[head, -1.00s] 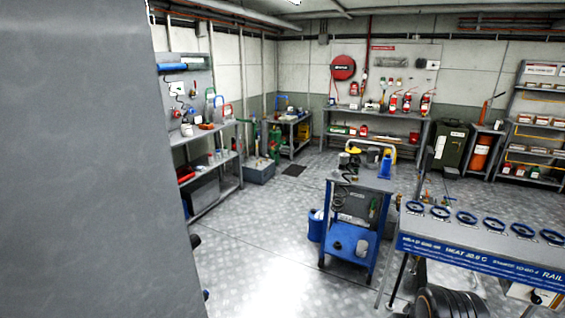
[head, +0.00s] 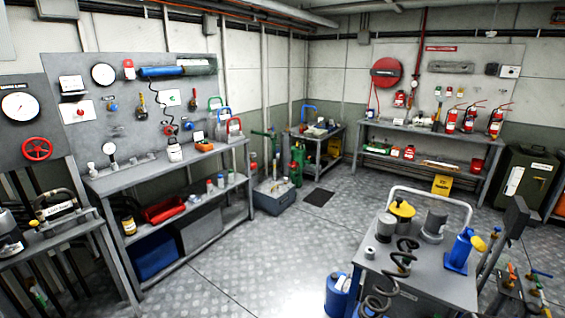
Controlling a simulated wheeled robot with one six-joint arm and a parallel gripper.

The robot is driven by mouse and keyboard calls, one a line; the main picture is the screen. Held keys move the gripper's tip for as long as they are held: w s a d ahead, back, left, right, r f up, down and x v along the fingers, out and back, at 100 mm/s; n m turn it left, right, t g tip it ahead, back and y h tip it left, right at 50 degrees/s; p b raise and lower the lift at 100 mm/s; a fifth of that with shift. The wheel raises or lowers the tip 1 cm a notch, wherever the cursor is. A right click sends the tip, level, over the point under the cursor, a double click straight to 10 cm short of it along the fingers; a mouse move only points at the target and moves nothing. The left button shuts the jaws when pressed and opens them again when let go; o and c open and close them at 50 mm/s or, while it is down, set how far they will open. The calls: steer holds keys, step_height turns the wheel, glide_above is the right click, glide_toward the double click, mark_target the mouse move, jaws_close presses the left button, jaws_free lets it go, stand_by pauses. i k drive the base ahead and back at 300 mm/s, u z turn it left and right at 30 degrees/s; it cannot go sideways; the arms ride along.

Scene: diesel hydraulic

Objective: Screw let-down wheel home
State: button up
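A red handwheel (head: 37,149) is on a grey panel (head: 58,122) at the left edge of the head view. A round white gauge (head: 20,106) sits just above it on the same panel. I cannot read a label that tells whether this is the let-down wheel, nor see how far it is screwed in. My gripper is not in view.
A small bench (head: 62,238) with a hand tool stands below the panel. A long workbench (head: 165,173) runs along the left wall. A cart (head: 420,268) with a blue bottle and a coiled hose stands at front right. The floor (head: 235,262) between is clear.

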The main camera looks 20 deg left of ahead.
mark_target(37, 148)
steer(key=i, duration=0.2)
steer(key=u, duration=1.7)
steer(key=i, duration=2.4)
steer(key=u, duration=1.8)
steer(key=i, duration=0.7)
steer(key=u, duration=0.5)
steer(key=i, duration=0.85)
steer(key=z, duration=0.2)
